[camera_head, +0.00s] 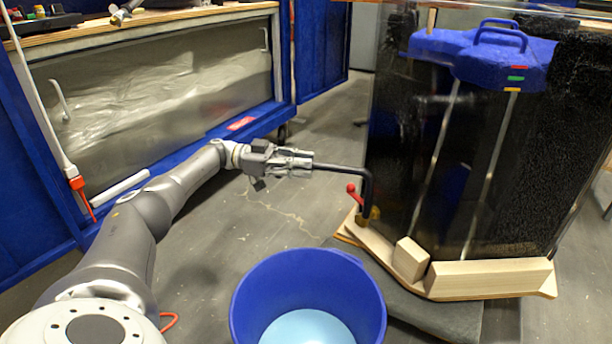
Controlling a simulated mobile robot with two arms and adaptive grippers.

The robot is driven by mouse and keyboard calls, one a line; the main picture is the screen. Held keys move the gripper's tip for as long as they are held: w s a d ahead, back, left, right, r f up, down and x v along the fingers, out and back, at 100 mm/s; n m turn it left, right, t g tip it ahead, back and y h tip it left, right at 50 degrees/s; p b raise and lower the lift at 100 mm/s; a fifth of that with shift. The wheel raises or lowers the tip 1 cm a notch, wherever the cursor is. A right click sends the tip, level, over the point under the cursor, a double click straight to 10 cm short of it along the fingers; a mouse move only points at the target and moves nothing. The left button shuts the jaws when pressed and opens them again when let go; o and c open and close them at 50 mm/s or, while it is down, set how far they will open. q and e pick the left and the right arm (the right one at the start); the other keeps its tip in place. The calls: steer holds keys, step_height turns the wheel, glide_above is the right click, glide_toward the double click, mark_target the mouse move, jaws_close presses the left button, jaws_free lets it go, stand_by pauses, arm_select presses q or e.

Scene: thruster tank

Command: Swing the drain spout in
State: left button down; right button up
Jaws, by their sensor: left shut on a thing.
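The drain spout (366,184) is a black bent pipe at the lower left corner of the dark glass tank (400,150). Its horizontal arm points left, and its upright part drops to a brass-coloured fitting near the tank's base. A red-knobbed lever (352,190) sits beside the upright part. My left gripper (308,166) is shut on the free left end of the spout. My left arm reaches in from the lower left. My right gripper is not in view.
A blue bucket (241,300) with pale blue contents stands on the floor in front of the tank. Wooden blocks (490,277) line the tank's base board. A blue-framed cabinet (150,165) stands at left. Grey floor is clear between cabinet and tank.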

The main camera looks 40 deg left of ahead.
arm_select(q)
steer(key=shift+w+a, duration=0.1)
steer(key=shift+w, duration=0.15)
stand_by(0.3)
steer(key=c, duration=1.5)
jaws_free()
steer(key=shift+o, duration=0.7)
steer(key=shift+r, duration=0.15)
step_height(320, 180, up, 10)
steer(key=shift+f, duration=0.1)
